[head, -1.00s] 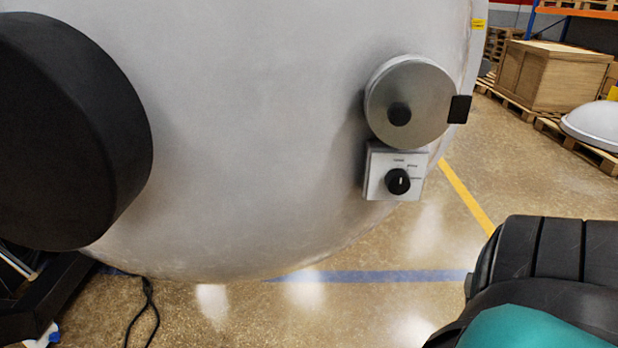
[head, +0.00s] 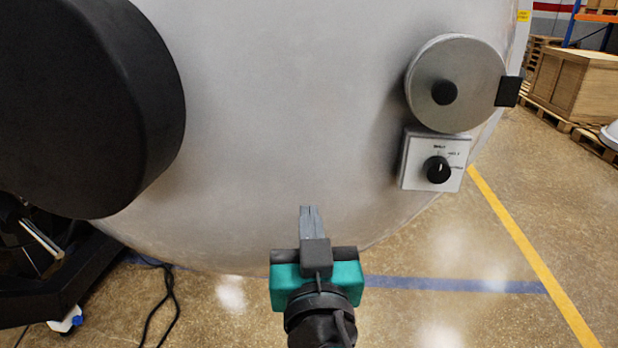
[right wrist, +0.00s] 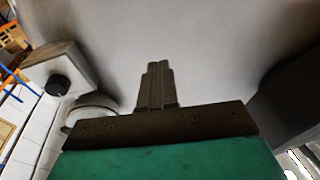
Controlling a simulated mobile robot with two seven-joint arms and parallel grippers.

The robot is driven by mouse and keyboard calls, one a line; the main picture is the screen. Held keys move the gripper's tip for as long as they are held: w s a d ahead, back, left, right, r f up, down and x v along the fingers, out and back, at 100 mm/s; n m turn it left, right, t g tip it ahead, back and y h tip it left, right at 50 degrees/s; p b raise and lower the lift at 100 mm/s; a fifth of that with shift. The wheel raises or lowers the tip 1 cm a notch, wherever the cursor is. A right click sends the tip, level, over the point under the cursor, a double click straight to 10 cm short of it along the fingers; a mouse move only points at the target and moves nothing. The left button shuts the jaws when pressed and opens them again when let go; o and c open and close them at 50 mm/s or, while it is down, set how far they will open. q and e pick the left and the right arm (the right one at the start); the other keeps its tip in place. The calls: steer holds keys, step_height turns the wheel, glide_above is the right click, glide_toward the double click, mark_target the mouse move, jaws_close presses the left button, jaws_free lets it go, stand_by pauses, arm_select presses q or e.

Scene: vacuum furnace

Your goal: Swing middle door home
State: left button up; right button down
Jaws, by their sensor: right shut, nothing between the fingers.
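A large pale grey rounded furnace surface (head: 280,110) fills most of the head view, and its curved lower edge hangs above the floor. I cannot tell from these frames whether it is the middle door, or how far any door stands open. A round metal disc (head: 440,62) with a black knob is on its right side. A small dial box (head: 418,173) sits just below. My right gripper (head: 311,212) is shut and empty in front of the lower part of the surface. Its fingers (right wrist: 157,75) point at the grey surface in the right wrist view; contact cannot be told. My left gripper is out of view.
A thick black cylinder (head: 90,110) stands out at the left and shows at the right of the wrist view (right wrist: 295,85). A black cable (head: 160,305) lies on the floor. Wooden crates (head: 580,85) stand at the far right. The floor at lower right is clear.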

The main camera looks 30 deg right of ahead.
mark_target(305, 170)
steer(key=p+x, duration=0.1)
steer(key=x, duration=0.7)
steer(key=shift+w+d, duration=0.15)
steer(key=shift+w, duration=0.35)
